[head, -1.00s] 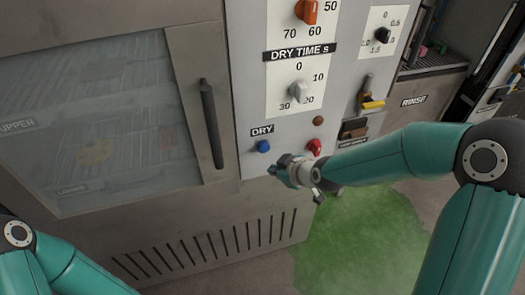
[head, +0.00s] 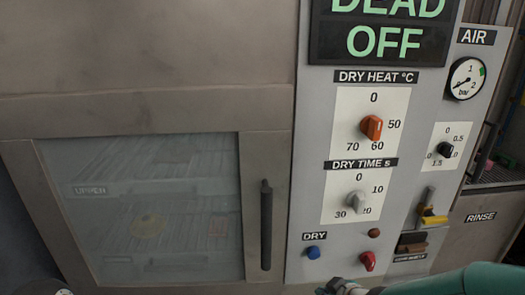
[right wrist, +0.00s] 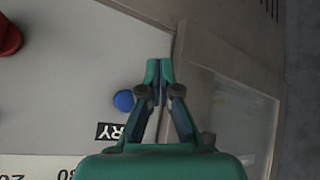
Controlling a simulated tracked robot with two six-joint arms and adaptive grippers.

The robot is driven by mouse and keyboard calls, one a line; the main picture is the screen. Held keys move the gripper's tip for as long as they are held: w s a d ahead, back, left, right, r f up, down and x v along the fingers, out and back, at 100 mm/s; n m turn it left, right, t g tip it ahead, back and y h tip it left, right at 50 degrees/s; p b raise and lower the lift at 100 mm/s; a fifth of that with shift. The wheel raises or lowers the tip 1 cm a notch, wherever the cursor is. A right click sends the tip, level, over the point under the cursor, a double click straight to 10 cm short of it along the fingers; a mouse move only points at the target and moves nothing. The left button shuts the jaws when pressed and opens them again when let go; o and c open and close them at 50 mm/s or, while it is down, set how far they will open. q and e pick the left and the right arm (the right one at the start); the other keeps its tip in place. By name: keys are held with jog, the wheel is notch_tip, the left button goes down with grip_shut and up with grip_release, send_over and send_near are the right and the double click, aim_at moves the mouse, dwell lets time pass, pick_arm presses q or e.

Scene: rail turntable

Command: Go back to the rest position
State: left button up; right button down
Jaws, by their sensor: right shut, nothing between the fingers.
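My right gripper (head: 342,287) shows at the bottom edge of the head view, just below the control panel (head: 400,150). In the right wrist view its fingers (right wrist: 159,68) are closed together with nothing between them, in front of the panel's edge. The blue DRY button (head: 313,253) is up and left of it in the head view; the button also shows beside the fingers in the right wrist view (right wrist: 123,101). My left gripper is not in view.
A cabinet door with a window (head: 150,210) and a dark vertical handle (head: 266,225) is at the left. A red knob (head: 367,261), an orange knob (head: 371,127) and a grey knob (head: 355,202) stick out from the panel. The sign above reads DEAD OFF (head: 385,30).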

jog(key=s+a+f+m+g, duration=0.2)
jog(key=s+f+m, duration=0.3)
jog(key=s+f, duration=0.5)
jog(key=s+a+f+m+g, duration=0.3)
jog(key=s+f+m+g, duration=0.2)
jog(key=s+f, duration=0.6)
jog(key=s, duration=0.2)
jog(key=shift+s+a+g+y, duration=0.2)
jog(key=shift+s+g+y, duration=0.1)
jog(key=shift+y, duration=0.1)
jog(key=c, duration=1.9)
grip_release()
jog(key=shift+f, duration=0.15)
